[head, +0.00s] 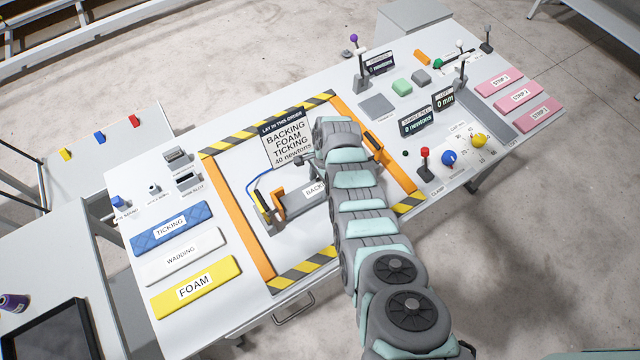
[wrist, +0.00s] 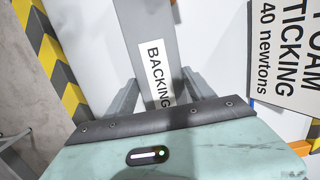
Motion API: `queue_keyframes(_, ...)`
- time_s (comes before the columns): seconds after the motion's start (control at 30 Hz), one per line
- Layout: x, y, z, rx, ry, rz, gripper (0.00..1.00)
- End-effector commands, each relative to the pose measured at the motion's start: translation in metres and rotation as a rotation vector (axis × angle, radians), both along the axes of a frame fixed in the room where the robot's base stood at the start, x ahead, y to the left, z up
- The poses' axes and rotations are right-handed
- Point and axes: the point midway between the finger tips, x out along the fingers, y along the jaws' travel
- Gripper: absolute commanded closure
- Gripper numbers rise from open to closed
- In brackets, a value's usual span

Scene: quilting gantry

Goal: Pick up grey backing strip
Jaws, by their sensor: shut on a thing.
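The grey backing strip (head: 292,218) is inside the hazard-striped frame in the head view, with its label partly covered by my arm. In the wrist view the strip (wrist: 147,28) runs up between the two fingers of my gripper (wrist: 157,92), its BACKING label just ahead of the palm. My gripper is shut on the strip, one finger at each side edge. In the head view my arm hides the fingers. I cannot tell whether the strip is lifted off the table.
An order sign (head: 287,138) stands at the frame's back. An orange bracket (head: 277,204) with a blue cable is beside the strip. Ticking (head: 172,228), wadding (head: 184,256) and foam (head: 195,287) strips lie left. A red-knobbed lever (head: 425,160) and displays stand right.

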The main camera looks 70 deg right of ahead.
Motion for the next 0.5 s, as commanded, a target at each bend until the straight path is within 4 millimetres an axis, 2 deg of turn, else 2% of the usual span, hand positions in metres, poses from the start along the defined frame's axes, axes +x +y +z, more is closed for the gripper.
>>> queue_keyframes(0.5, 0.0, 0.0, 0.041, -0.004, -0.001, 0.0, 0.77)
